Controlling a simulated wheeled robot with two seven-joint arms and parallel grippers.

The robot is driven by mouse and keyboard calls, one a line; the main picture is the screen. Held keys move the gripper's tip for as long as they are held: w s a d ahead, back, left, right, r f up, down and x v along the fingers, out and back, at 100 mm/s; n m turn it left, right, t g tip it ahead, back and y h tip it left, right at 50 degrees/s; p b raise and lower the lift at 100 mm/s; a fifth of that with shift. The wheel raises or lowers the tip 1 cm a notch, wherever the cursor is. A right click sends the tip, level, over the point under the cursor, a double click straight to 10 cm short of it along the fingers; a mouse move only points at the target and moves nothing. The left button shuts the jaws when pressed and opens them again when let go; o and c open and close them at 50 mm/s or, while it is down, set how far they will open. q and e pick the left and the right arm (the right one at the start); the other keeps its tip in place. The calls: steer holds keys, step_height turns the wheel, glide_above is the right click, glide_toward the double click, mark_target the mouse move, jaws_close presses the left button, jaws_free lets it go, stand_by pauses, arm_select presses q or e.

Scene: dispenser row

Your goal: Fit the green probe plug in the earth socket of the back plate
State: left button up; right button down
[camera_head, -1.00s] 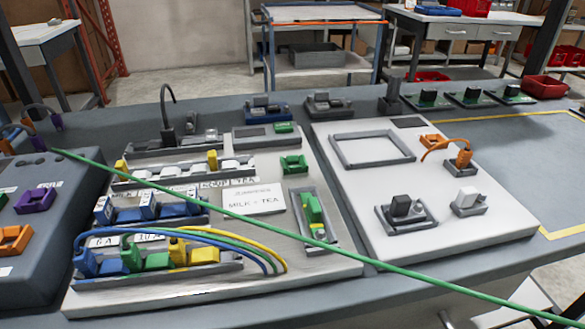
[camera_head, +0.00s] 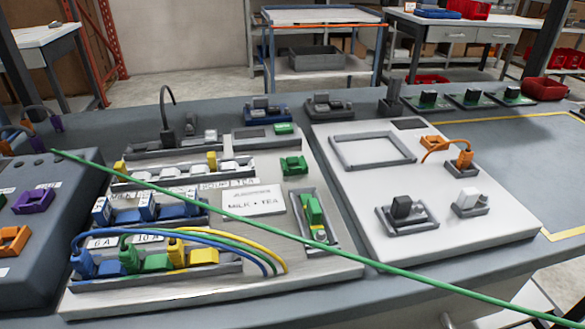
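A taut green cable (camera_head: 408,273) runs from the top of the grey box at the far left, across the boards, and out at the lower right edge. No plug shows on its visible length, so I cannot pick out the green probe plug. A green socket-like block (camera_head: 293,165) sits at the upper right of the left light board (camera_head: 335,267). A green part (camera_head: 314,212) lies in a narrow grey tray on the same board. Which of these is the earth socket, I cannot tell. Neither gripper is in view.
The grey box (camera_head: 45,235) carries purple (camera_head: 34,201) and orange (camera_head: 14,240) blocks. Blue, green and yellow wires (camera_head: 225,240) arch over the left board's front. The right white board (camera_head: 480,245) holds an empty grey frame (camera_head: 373,151). Clear table lies inside the yellow outline (camera_head: 525,165).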

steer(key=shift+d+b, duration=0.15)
steer(key=shift+b, duration=0.25)
stand_by(0.6)
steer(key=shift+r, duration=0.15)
stand_by(0.4)
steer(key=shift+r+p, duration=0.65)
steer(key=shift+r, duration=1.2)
